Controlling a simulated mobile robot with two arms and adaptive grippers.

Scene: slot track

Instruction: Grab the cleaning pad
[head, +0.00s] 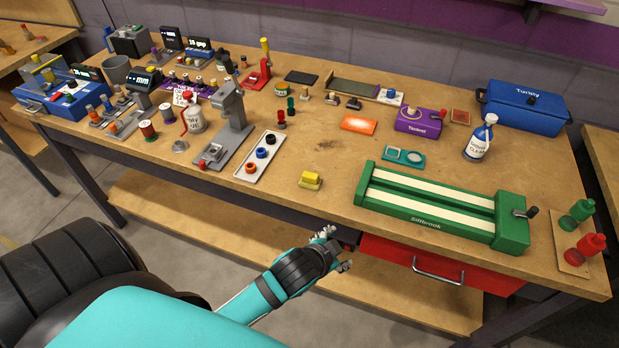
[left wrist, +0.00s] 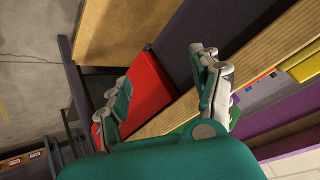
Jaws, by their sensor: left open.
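A small yellow block on a yellow base (head: 311,180) sits near the front edge of the workbench; it looks the most like the cleaning pad, though no label confirms this. A flat orange pad (head: 358,124) lies farther back, right of it. My left gripper (head: 338,249) is open and empty, in front of the bench, near the front edge and left of the red drawer (head: 435,268). In the left wrist view its fingers (left wrist: 160,76) are spread, with the red drawer (left wrist: 148,84) behind them. My right gripper is out of view.
A green slotted track (head: 440,209) with a crank lies at the front right. A white tray (head: 246,174) with several round pieces and a grey press (head: 232,135) stand on the left. The bench around the yellow block is clear.

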